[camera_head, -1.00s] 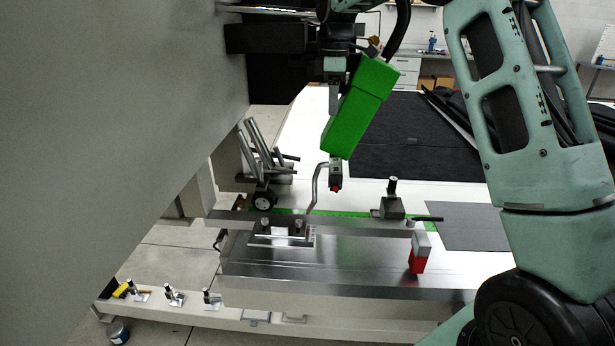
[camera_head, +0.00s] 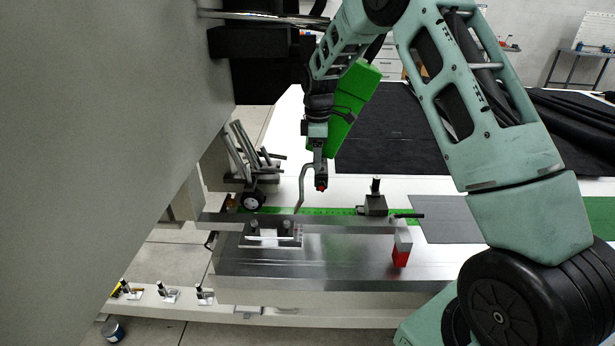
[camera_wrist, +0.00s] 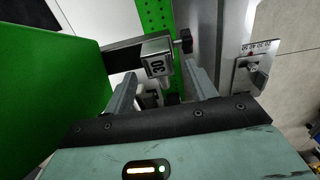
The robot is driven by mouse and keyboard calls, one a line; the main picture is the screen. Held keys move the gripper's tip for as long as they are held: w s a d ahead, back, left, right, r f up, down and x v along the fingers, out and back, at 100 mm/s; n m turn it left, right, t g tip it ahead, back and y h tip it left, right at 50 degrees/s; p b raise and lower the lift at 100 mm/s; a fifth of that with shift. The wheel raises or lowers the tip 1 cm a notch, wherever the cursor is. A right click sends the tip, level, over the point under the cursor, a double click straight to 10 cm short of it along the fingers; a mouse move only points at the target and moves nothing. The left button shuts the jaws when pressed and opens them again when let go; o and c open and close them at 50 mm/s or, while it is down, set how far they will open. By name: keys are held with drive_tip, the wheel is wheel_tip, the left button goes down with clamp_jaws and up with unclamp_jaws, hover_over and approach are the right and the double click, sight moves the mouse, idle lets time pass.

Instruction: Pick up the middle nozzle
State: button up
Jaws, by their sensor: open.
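Three small upright dark-and-metal pieces on pale bases, which look like the nozzles, stand in a row on the low ledge at the lower left of the head view. The middle nozzle (camera_head: 167,291) stands between the left one (camera_head: 126,288) and the right one (camera_head: 204,293), apart from both. My gripper (camera_head: 318,156) points down in front of the green box, well above and to the right of the row. In the wrist view my gripper (camera_wrist: 161,92) has its fingers apart with nothing held. A metal block marked 30 (camera_wrist: 157,60) shows beyond them. I cannot make out the middle nozzle there.
The green box (camera_head: 345,110) hangs behind my gripper. A bent metal rod (camera_head: 302,185) is just below. The steel bench (camera_head: 330,262) carries a red-and-grey block (camera_head: 402,250) and a dark clamp (camera_head: 375,203). A large grey panel (camera_head: 90,130) fills the left. A round can (camera_head: 113,330) stands on the floor.

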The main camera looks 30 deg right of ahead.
drive_tip(key=shift+f+p, duration=0.3)
drive_tip(key=shift+f, duration=1.05)
drive_tip(key=c, duration=1.2)
wheel_tip(320, 180, up, 10)
drive_tip(key=b, duration=0.3)
drive_tip(key=shift+f, duration=0.2)
drive_tip(key=shift+r+p, duration=0.8)
drive_tip(key=shift+r, duration=0.55)
